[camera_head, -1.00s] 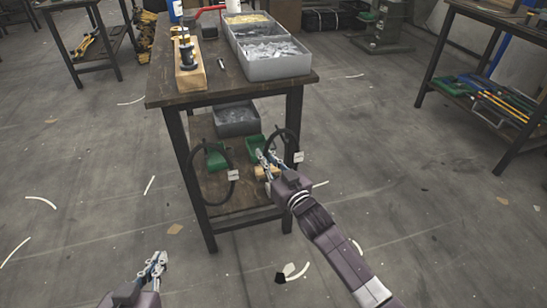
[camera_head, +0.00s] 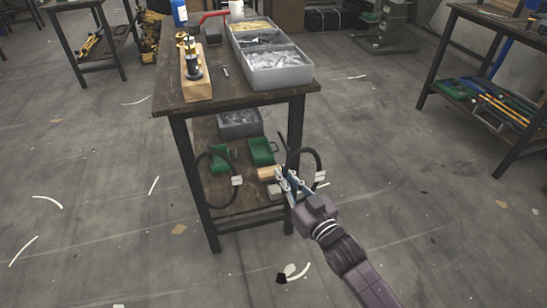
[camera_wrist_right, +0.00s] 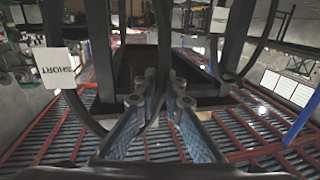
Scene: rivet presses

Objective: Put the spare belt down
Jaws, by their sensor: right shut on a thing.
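My right gripper (camera_head: 287,181) is shut on a black spare belt (camera_head: 319,160) in front of the workbench's right front leg. The belt forms an upright loop with a white tag on its right side. In the wrist view the fingers (camera_wrist_right: 165,84) close on a dark strand. A tag reading SHORT (camera_wrist_right: 57,68) shows at the left there; I cannot tell for sure whether it belongs to the held belt. A second black belt (camera_head: 196,178) with a white tag hangs in a loop at the bench's left front leg. My left gripper is out of view.
The workbench (camera_head: 175,103) carries a grey divided bin (camera_head: 284,77) and a wooden block with a spindle (camera_head: 196,88). Its lower shelf (camera_head: 243,200) holds green bins (camera_head: 261,151), a grey bin (camera_head: 238,126) and a wooden block (camera_head: 268,173). Open floor surrounds it.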

